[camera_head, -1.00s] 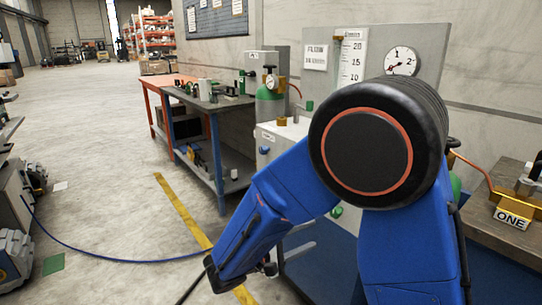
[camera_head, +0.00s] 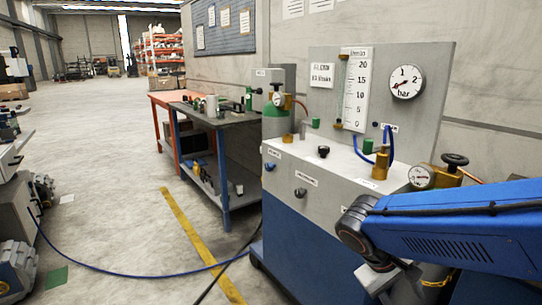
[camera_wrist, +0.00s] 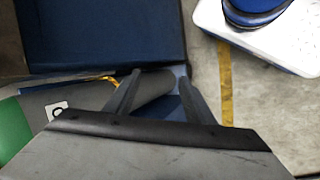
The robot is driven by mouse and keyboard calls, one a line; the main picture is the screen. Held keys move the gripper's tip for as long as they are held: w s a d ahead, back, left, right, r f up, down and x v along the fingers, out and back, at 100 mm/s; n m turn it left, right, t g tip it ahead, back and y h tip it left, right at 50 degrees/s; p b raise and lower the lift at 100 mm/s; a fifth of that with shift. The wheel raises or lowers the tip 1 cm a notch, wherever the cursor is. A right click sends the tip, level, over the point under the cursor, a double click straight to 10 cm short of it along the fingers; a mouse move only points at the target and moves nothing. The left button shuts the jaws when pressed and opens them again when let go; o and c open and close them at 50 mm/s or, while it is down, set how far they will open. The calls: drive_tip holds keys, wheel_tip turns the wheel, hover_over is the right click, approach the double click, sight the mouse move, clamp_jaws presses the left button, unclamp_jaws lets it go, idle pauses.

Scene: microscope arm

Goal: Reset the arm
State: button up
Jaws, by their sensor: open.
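My blue arm (camera_head: 450,232) reaches in from the right edge in the head view, its dark joint (camera_head: 358,225) in front of the white and blue bench cabinet. My gripper (camera_wrist: 158,82) shows in the wrist view with two dark fingers spread apart and nothing seen held between them. Below the fingers lies a grey cylinder-like thing (camera_wrist: 60,98) with a small white label. In the head view the gripper end is mostly hidden behind and below the arm.
The bench cabinet (camera_head: 300,235) carries valves and gauges, with a gauge panel (camera_head: 425,110) behind. A workbench (camera_head: 245,125) stands further back. A blue hose (camera_head: 130,271) crosses the floor. Open floor (camera_head: 110,150) lies at left. My white base shows top right in the wrist view.

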drive_tip(key=s+a+r+m+t+y, duration=0.1)
drive_tip(key=s+r+m+t+y, duration=0.2)
drive_tip(key=s+y, duration=0.3)
drive_tip(key=shift+s+a+r+t, duration=0.35)
drive_tip(key=shift+s+t, duration=0.05)
drive_tip(key=shift+t, duration=0.4)
idle(0.5)
